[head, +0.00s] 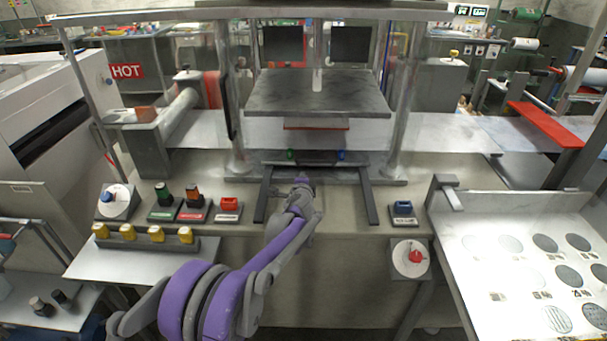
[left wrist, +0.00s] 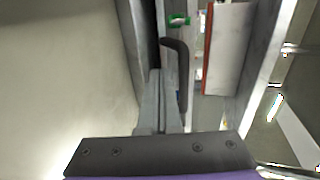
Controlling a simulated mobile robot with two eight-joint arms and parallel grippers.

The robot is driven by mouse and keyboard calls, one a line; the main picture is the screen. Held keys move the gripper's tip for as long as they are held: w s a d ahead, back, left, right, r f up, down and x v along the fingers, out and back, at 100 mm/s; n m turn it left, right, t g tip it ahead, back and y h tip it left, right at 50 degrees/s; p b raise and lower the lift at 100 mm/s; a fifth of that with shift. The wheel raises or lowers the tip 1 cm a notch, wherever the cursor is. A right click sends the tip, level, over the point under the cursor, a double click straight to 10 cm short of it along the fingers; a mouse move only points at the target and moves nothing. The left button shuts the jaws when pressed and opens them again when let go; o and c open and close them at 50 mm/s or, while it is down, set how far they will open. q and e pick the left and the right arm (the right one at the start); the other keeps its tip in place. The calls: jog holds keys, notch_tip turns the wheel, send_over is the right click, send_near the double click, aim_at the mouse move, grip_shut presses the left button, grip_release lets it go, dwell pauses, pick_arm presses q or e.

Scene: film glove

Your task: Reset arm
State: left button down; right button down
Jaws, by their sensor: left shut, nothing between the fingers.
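My left arm, purple and grey, reaches in from the bottom left of the head view. Its gripper (head: 303,184) is over the front middle of the machine bench, between two dark rails. In the left wrist view the fingers (left wrist: 165,95) are together and empty. They point toward the edge of the machine, where a green button (left wrist: 179,20) and a red-edged plate show. Whether the fingers touch anything there I cannot tell. My right gripper is in neither view.
The press plate (head: 318,93) stands behind the gripper between metal posts. Several coloured switches, including a red one (head: 229,204), line the bench at left. A blue switch (head: 403,208) and a red knob (head: 415,257) are at right. A slanted tray (head: 465,225) stands farther right.

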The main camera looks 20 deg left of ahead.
pick_arm(q)
jog(key=v, duration=0.5)
jog(key=shift+a, duration=0.1)
